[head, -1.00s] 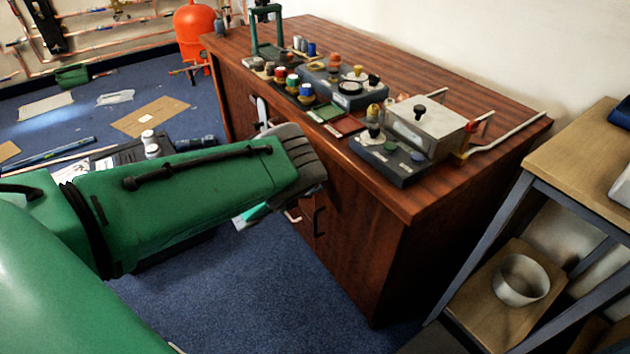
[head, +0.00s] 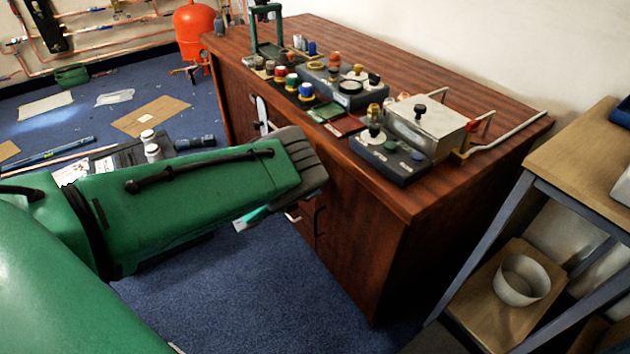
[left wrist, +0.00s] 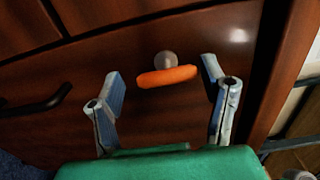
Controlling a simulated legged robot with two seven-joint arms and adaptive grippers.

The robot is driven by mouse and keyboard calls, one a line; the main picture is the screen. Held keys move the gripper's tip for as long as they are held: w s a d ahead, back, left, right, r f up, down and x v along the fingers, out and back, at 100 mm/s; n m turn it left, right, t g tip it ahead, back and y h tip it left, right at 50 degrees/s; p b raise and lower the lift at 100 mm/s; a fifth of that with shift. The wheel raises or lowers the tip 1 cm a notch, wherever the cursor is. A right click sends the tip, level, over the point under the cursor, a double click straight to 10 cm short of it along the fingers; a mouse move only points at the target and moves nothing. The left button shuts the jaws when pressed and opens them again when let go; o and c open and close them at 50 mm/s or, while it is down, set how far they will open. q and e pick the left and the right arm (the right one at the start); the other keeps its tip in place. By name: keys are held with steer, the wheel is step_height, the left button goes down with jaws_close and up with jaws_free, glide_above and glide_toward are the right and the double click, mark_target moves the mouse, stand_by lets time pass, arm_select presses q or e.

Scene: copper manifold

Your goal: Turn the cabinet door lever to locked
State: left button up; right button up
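The lever (left wrist: 167,76) is a short orange bar on a pale round hub (left wrist: 165,59), on the brown cabinet door (left wrist: 195,38). In the left wrist view it lies nearly level, its right end a little higher. My left gripper (left wrist: 162,73) is open, one finger on each side of the lever, with a gap visible at both ends. I cannot tell how deep the fingertips reach. In the head view my green left arm hides the lever and most of the gripper in front of the cabinet (head: 365,265). My right gripper is in neither view.
A black door handle (left wrist: 36,104) is left of the lever in the left wrist view. Boxes with knobs, including a metal-topped one (head: 425,125), stand on the cabinet top. A shelf unit (head: 575,150) with a white pot (head: 520,281) is at right. Blue floor (head: 265,305) before the cabinet is clear.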

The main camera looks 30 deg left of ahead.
arm_select(q)
steer(key=shift+r, duration=0.15)
steer(key=v, duration=0.7)
steer(key=shift+s+f, duration=0.2)
steer(key=shift+s, duration=0.05)
steer(key=shift+a, duration=0.15)
